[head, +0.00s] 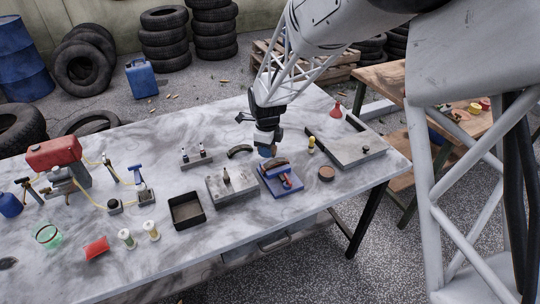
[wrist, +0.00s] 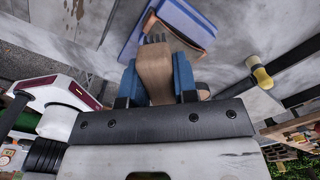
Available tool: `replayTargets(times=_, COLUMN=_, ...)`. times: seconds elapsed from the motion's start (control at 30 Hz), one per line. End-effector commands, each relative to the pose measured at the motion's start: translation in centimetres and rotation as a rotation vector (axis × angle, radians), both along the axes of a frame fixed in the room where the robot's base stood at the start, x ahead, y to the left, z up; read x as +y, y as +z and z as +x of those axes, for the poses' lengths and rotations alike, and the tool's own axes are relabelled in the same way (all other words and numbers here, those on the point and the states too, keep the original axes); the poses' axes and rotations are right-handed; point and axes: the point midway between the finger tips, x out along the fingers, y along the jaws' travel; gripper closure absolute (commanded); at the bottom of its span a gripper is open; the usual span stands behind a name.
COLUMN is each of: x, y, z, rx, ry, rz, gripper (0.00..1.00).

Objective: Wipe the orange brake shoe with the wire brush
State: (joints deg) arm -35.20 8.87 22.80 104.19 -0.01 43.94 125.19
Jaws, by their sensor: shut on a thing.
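My gripper (head: 267,152) is low over the workbench, shut on the wire brush. In the wrist view the brush's tan wooden handle (wrist: 155,78) sits between the blue fingers (wrist: 157,85), with dark bristles (wrist: 155,39) at its far end. The orange-brown brake shoe (wrist: 188,38) is a curved piece on a blue block (wrist: 182,16), right by the bristles; I cannot tell whether they touch. In the head view the shoe (head: 274,164) lies on the blue block (head: 283,187), just below my gripper, and the brush is mostly hidden.
A grey block with a peg (head: 230,188) and a dark tray (head: 187,211) stand left of the blue block. A dark curved piece (head: 240,151) lies behind. A brown disc (head: 326,174) and a small yellow-topped piece (head: 311,143) are right. A red-topped machine (head: 55,153) stands far left.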

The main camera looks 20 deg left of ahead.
Motion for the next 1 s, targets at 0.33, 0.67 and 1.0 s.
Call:
replayTargets(times=0.33, x=-0.1, y=2.9, z=0.0, rx=0.002, ry=0.000, rz=-0.001, gripper=0.99)
replayTargets(times=0.67, x=-0.1, y=5.1, z=0.0, rx=0.002, ry=0.000, rz=-0.002, gripper=0.99)
replayTargets(times=1.0, x=-0.1, y=5.2, z=-0.1, rx=0.003, ry=0.000, rz=-0.002, gripper=0.99)
